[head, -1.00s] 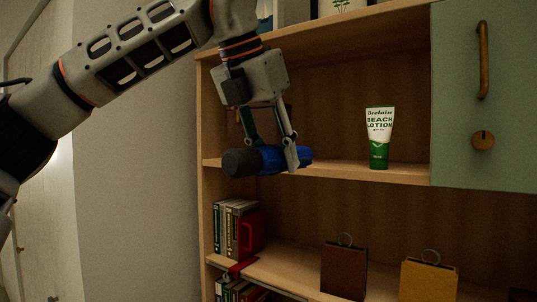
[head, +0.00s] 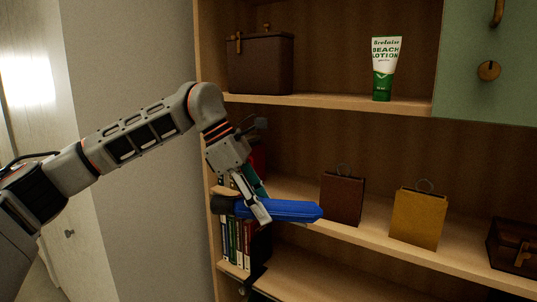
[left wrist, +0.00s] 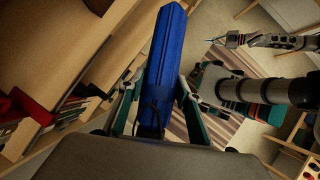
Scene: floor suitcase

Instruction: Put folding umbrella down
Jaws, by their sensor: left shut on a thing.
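The folding umbrella (head: 290,210) is blue with a dark grip end. It lies roughly level across my left gripper (head: 262,209), which is shut on it near the grip end. In the head view they overlap the front of the middle shelf; I cannot tell whether the umbrella touches it. In the left wrist view the blue umbrella (left wrist: 165,45) runs away from the camera between the two fingers. My right gripper (left wrist: 222,40) shows small at the upper right of the left wrist view, apart from the umbrella; its jaw state is unclear.
The middle shelf holds a brown bag (head: 342,200), a yellow bag (head: 418,217) and a dark basket (head: 508,248). A beach lotion tube (head: 385,70) and a brown box (head: 260,65) stand on the upper shelf. Books (head: 238,240) stand below the umbrella's grip end.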

